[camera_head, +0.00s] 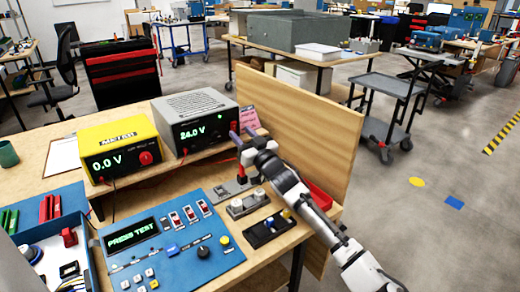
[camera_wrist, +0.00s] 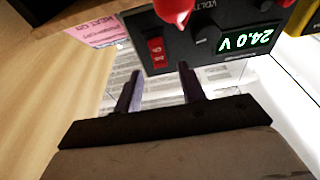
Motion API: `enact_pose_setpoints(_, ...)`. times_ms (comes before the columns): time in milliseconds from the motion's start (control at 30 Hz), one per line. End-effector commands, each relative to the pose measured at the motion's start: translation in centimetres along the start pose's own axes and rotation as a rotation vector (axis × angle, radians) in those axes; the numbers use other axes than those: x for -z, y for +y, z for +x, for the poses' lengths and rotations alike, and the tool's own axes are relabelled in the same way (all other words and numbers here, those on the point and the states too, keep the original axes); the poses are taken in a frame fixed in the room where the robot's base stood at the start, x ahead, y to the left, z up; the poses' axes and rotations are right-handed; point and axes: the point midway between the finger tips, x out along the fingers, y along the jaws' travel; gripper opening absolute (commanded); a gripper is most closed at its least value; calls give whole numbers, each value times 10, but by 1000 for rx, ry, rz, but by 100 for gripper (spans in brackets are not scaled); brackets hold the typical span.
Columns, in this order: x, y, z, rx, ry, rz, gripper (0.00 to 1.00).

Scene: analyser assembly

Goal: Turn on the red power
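The grey power supply (camera_head: 195,118) stands on the wooden shelf, its display reading 24.0 V. In the wrist view its black front panel (camera_wrist: 208,52) appears upside down, with a red rocker switch (camera_wrist: 156,50) and a red knob (camera_wrist: 174,8). My gripper (camera_head: 242,135) is at the right end of the panel. In the wrist view my gripper (camera_wrist: 158,80) is open, with two dark fingers apart and nothing between them. The fingers point towards the panel, and the switch lies just beyond the gap. I cannot tell whether a fingertip touches the panel.
A yellow meter (camera_head: 120,147) reading 0.0 V stands left of the supply. A blue test panel (camera_head: 170,250) showing PRESS TEST lies in front. A wooden board (camera_head: 310,125) rises behind my arm. A pink note (camera_wrist: 95,32) and printed paper (camera_wrist: 120,75) are by the supply.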

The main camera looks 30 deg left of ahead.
Motion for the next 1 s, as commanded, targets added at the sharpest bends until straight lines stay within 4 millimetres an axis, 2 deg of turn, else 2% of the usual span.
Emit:
enact_pose_setpoints(33, 2, 2, -12, -2, 2, -2, 40)
enact_pose_setpoints(300, 14, 2, -67, -2, 0, -2, 40)
enact_pose_setpoints(500, 22, 1, -98, -2, 0, -2, 40)
enact_pose_setpoints(700, 27, 0, -113, 0, -1, 0, 40)
enact_pose_setpoints(1000, 28, 0, -114, 0, -1, 0, 40)
